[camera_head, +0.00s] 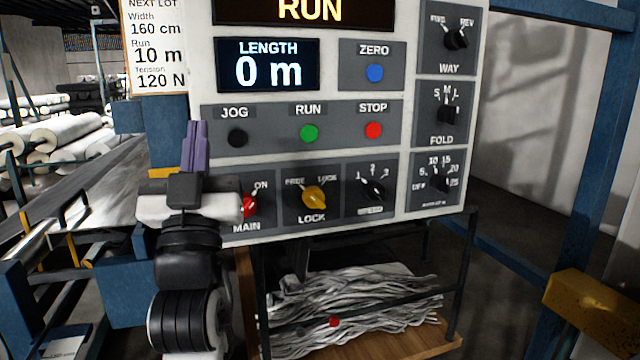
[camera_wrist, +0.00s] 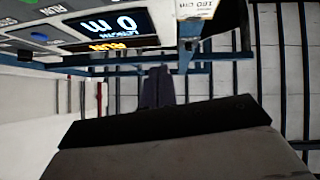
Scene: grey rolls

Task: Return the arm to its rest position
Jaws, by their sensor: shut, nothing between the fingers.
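My gripper (camera_head: 194,140) shows in the head view at the left, in front of the left edge of the control panel (camera_head: 330,97). Its purple-grey fingers point up and are closed together with nothing between them. My wrist and forearm hide part of the panel's lower left corner, beside the red MAIN knob (camera_head: 249,206). In the wrist view the fingers (camera_wrist: 157,88) also show closed, and the panel's display (camera_wrist: 112,25) appears upside down at the top left. I cannot tell how far the gripper is from the panel.
A lot card (camera_head: 158,45) hangs left of the panel. Several pale rolls (camera_head: 60,142) lie at the far left. A shelf (camera_head: 400,345) under the panel holds grey strips (camera_head: 350,300). Blue posts (camera_head: 605,120) and a yellow block (camera_head: 595,308) stand at the right.

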